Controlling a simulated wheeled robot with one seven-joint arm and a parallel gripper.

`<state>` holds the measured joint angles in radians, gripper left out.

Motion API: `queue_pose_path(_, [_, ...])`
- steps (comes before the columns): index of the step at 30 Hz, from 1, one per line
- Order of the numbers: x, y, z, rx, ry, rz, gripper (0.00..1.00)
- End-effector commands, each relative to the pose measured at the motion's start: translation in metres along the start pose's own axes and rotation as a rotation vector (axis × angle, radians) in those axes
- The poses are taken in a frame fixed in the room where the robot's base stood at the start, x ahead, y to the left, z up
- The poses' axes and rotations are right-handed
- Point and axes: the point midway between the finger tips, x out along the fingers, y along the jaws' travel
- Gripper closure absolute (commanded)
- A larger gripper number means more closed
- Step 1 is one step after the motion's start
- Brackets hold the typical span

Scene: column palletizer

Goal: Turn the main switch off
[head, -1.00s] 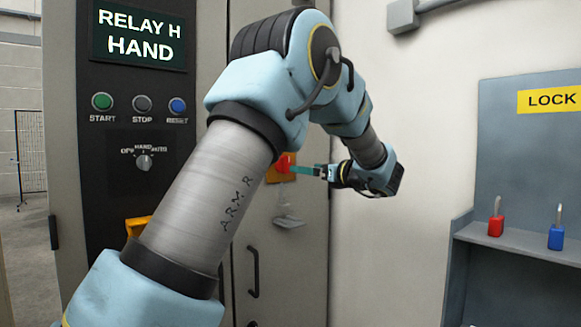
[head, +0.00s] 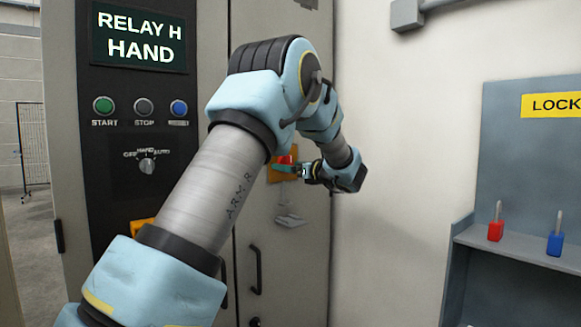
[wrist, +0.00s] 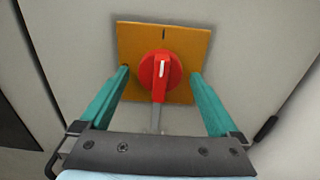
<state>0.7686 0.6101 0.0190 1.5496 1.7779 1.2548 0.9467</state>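The main switch (wrist: 161,72) is a red rotary knob on a square orange-yellow plate (wrist: 193,41), mounted on the grey cabinet door. Its white mark points up toward a dark tick on the plate. In the head view the red knob (head: 284,160) is partly hidden by my gripper. My gripper (wrist: 160,75) has its two teal fingers spread wide, one on each side of the knob, with visible gaps. It also shows in the head view (head: 284,168), at the switch plate. I cannot tell how deep the fingertips are relative to the knob.
A grey tag or hasp (head: 289,219) hangs below the switch. Cabinet handles (head: 256,270) are lower down. A control panel with buttons and a selector (head: 147,160) is at left. A lockout station (head: 530,150) with red (head: 495,230) and blue (head: 555,241) padlocks is at right.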

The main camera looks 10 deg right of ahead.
Motion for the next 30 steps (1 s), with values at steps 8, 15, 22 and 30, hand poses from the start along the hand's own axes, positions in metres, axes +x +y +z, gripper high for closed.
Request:
queue_pose_path(8, [-0.0002, 0.0001, 0.0, 0.0, 0.0, 0.0, 0.36])
queue_pose_path(15, [-0.0003, 0.0001, 0.0, 0.0, 0.0, 0.0, 0.63])
queue_pose_path(22, [-0.0003, 0.0001, -0.0001, 0.0, 0.0, 0.0, 0.84])
queue_pose_path(30, [-0.0007, -0.0002, -0.0033, -0.044, 0.0, 0.0, 0.84])
